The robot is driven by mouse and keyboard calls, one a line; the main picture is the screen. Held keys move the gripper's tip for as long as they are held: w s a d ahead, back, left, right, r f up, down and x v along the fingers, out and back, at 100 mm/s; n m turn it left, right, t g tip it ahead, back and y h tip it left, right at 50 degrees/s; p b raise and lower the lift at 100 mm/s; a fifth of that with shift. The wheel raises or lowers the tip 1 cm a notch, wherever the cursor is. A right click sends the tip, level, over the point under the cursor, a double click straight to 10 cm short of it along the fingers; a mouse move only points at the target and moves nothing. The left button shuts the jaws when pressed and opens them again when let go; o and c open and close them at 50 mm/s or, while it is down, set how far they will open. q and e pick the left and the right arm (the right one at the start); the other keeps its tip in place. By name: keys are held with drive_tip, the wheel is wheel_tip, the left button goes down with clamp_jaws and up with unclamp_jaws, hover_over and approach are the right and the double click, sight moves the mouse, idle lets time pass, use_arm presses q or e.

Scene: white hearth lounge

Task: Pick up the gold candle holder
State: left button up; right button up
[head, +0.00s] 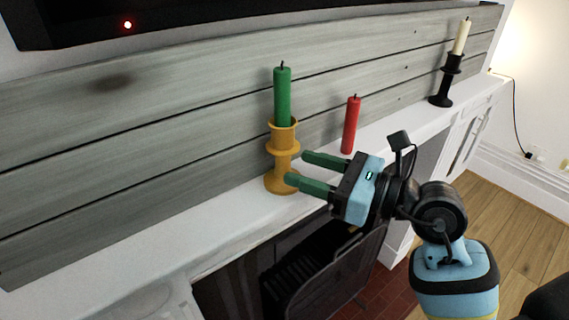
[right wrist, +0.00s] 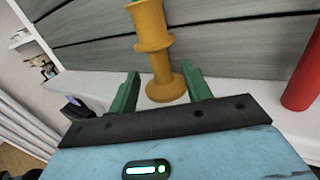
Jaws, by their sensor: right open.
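The gold candle holder (head: 282,155) stands upright on the white mantel with a green candle (head: 282,95) in it. My right gripper (head: 296,170) is at the holder's right side, its green fingers pointing at it. In the right wrist view the holder (right wrist: 153,45) rises ahead, its base (right wrist: 166,88) showing between the two open fingertips (right wrist: 160,85). The fingers are apart and hold nothing. I cannot tell whether a finger touches the holder. My left gripper is not in view.
A red candle (head: 351,125) stands on the mantel (head: 130,245) right of the holder, close to my right gripper. A black holder (head: 446,82) with a cream candle stands farther right. Grey planks (head: 180,120) rise behind. The mantel left of the gold holder is clear.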

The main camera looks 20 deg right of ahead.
drive_tip(key=shift+x, duration=1.3)
clamp_jaws()
